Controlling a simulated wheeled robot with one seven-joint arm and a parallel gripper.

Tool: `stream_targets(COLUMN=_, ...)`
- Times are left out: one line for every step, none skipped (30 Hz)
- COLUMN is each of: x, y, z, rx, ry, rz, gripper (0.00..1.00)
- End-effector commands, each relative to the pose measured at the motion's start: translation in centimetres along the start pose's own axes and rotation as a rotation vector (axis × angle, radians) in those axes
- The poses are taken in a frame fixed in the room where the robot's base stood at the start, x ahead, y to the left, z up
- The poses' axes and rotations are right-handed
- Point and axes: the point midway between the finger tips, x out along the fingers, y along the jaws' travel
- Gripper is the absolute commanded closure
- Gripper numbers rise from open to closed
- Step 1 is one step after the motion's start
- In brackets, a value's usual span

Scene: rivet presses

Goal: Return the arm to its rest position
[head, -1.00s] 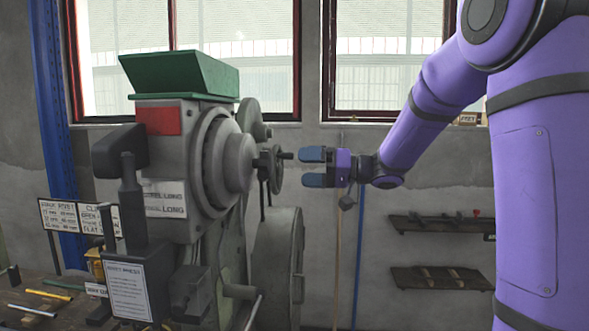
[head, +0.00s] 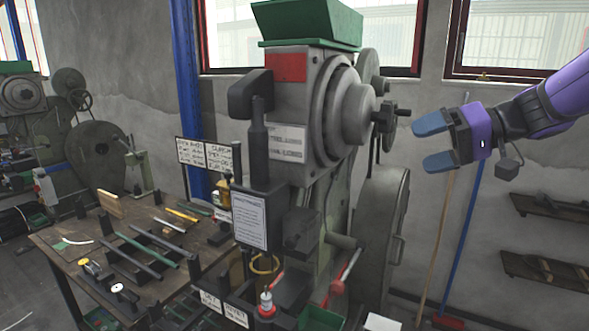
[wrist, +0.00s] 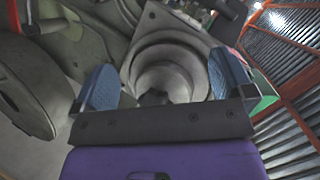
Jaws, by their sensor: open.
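My gripper (head: 436,144) is at the right in the head view, with its two blue fingers spread apart and nothing between them. My purple arm comes in from the right edge. The gripper points left toward the rivet press (head: 318,120), a grey machine with a green hopper on top. The press's dark spindle and handle (head: 388,115) are just left of the fingertips, apart from them in the head view. In the wrist view the open gripper (wrist: 155,85) frames the round stepped hub of the press (wrist: 170,70).
A wooden bench (head: 150,235) with bars and tools stands at the lower left. Another press (head: 50,125) is at the far left. Wall shelves (head: 545,205) are at the right, below my arm. A broom with a blue handle (head: 463,240) leans on the wall.

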Motion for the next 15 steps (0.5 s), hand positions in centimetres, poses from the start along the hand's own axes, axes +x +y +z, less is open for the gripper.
stream_targets(x=0.1, y=-1.0, z=1.9, rx=0.009, ry=-0.052, rz=0.052, gripper=0.0)
stream_targets(x=0.0, y=-1.4, z=3.1, rx=0.019, ry=-0.084, rz=0.087, gripper=0.0)
stream_targets(x=-0.1, y=-1.7, z=4.5, rx=0.032, ry=-0.119, rz=0.137, gripper=0.0)
stream_targets(x=-0.2, y=-2.0, z=5.6, rx=0.04, ry=-0.144, rz=0.174, gripper=0.0)
stream_targets(x=-0.3, y=-2.2, z=6.6, rx=0.048, ry=-0.166, rz=0.215, gripper=0.0)
stream_targets(x=-0.6, y=-2.4, z=8.0, rx=0.056, ry=-0.192, rz=0.268, gripper=0.0)
stream_targets(x=-0.8, y=-2.5, z=8.9, rx=0.062, ry=-0.207, rz=0.31, gripper=0.0)
stream_targets(x=-1.1, y=-2.6, z=9.9, rx=0.064, ry=-0.222, rz=0.352, gripper=0.0)
stream_targets(x=-1.5, y=-2.7, z=11.1, rx=0.069, ry=-0.236, rz=0.41, gripper=0.0)
stream_targets(x=-1.9, y=-2.7, z=12.0, rx=0.07, ry=-0.244, rz=0.453, gripper=0.0)
stream_targets(x=-2.2, y=-2.7, z=12.8, rx=0.07, ry=-0.249, rz=0.497, gripper=0.0)
stream_targets(x=-2.7, y=-2.7, z=13.9, rx=0.069, ry=-0.253, rz=0.556, gripper=0.0)
stream_targets(x=-3.1, y=-2.7, z=14.6, rx=0.068, ry=-0.251, rz=0.599, gripper=0.0)
stream_targets(x=-3.6, y=-2.6, z=15.4, rx=0.065, ry=-0.249, rz=0.643, gripper=0.0)
stream_targets(x=-4.2, y=-2.6, z=16.2, rx=0.059, ry=-0.241, rz=0.7, gripper=0.0)
